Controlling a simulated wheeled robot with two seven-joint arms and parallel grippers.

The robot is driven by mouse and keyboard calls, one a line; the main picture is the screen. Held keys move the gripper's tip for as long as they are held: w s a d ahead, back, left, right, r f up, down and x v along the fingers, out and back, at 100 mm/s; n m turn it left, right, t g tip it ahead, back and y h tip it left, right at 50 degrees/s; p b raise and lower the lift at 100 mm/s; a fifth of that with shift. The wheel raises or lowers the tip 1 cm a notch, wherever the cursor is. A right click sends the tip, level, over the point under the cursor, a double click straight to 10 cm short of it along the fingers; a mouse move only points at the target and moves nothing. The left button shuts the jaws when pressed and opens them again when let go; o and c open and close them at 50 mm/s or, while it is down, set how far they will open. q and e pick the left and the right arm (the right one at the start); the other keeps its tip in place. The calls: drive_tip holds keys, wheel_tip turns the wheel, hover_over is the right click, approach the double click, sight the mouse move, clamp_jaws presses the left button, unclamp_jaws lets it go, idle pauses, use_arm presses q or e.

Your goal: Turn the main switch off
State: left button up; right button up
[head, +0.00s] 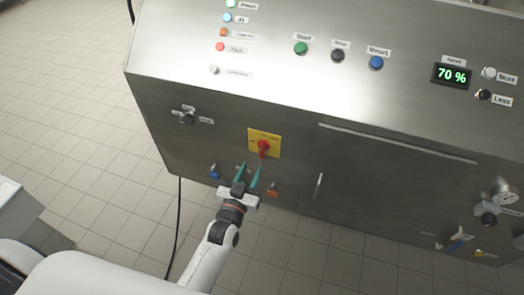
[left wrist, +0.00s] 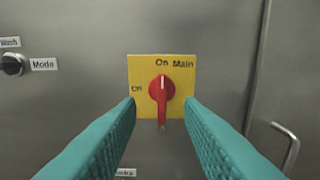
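The main switch is a red rotary knob (head: 263,146) on a square yellow plate (head: 276,151) on the steel machine front. In the left wrist view the red knob (left wrist: 162,89) stands upright on the yellow plate (left wrist: 183,75), its pale mark at the top under the words "On Main"; a small label sits at the plate's left. My left gripper (head: 251,167) is open and empty just in front of the knob. Its teal fingers (left wrist: 160,103) appear on either side of the knob; I cannot see contact. My right gripper is not in view.
A black mode knob (head: 187,118) is to the left of the switch. A blue fitting (head: 214,172) and an orange one (head: 272,190) are low on the front. A door handle (head: 319,186) stands to the right. Buttons and a 70 % display (head: 452,75) are on the upper panel.

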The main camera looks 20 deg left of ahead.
sight(260, 151)
use_arm(q)
drive_tip(key=w, duration=0.8)
drive_tip(key=shift+w+d, duration=0.1)
drive_tip(key=shift+d, duration=0.2)
drive_tip(key=shift+c, duration=0.2)
clamp_jaws()
